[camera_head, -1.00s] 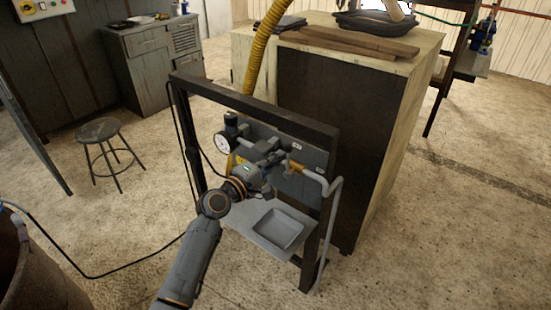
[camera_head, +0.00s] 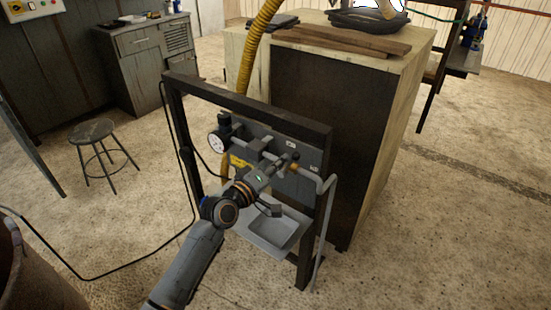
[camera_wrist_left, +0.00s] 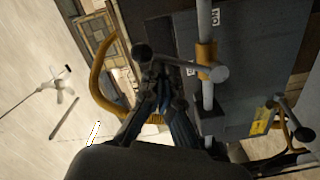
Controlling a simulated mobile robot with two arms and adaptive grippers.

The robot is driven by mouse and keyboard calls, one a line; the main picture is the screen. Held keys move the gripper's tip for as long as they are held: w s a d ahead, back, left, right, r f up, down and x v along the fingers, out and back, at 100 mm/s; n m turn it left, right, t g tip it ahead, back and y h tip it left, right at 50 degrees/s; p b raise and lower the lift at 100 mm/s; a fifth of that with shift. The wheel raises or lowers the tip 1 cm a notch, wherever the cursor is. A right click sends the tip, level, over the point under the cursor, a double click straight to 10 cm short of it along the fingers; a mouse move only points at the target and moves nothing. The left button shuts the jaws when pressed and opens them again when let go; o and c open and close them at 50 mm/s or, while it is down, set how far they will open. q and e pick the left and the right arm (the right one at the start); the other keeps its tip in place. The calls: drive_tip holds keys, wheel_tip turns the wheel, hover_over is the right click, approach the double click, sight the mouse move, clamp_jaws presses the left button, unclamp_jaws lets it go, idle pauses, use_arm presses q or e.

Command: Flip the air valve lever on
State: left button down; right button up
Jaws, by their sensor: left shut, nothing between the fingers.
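The valve has a grey lever with a round knob and an orange-yellow body on a grey pipe. In the left wrist view, the valve lever (camera_wrist_left: 180,62) crosses from the knob at left to the valve body (camera_wrist_left: 206,58). In the head view, the valve (camera_head: 294,167) is at the right of the rack panel. My left gripper (camera_wrist_left: 158,84) is shut and empty, its fingertips close below the lever near the knob end; I cannot tell whether they touch. In the head view the left gripper (camera_head: 278,170) is beside the valve, partly covering it. My right gripper is not in view.
A dark rack frame (camera_head: 250,107) surrounds the panel, with a pressure gauge (camera_head: 216,143) at left and a bent grey pipe (camera_head: 325,215) at right. A grey tray (camera_head: 270,235) is below. A second lever (camera_wrist_left: 290,118) shows in the wrist view. A large cabinet (camera_head: 325,130) stands behind.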

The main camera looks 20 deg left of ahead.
use_arm(q)
drive_tip(key=s+d+f+m+p, duration=0.1)
drive_tip(key=d+f+m, duration=0.4)
drive_tip(key=m, duration=0.7)
drive_tip(key=shift+s+f+y+p, duration=0.15)
drive_tip(key=shift+s+y+p, duration=0.15)
drive_tip(key=shift+s, duration=0.1)
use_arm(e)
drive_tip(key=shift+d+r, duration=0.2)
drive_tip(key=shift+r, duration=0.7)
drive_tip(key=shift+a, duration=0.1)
use_arm(q)
drive_tip(key=s+a+r+p, duration=0.1)
drive_tip(key=s+a+r, duration=0.2)
drive_tip(key=s, duration=0.7)
drive_tip(key=shift+a+r, duration=0.3)
drive_tip(key=shift+r, duration=0.4)
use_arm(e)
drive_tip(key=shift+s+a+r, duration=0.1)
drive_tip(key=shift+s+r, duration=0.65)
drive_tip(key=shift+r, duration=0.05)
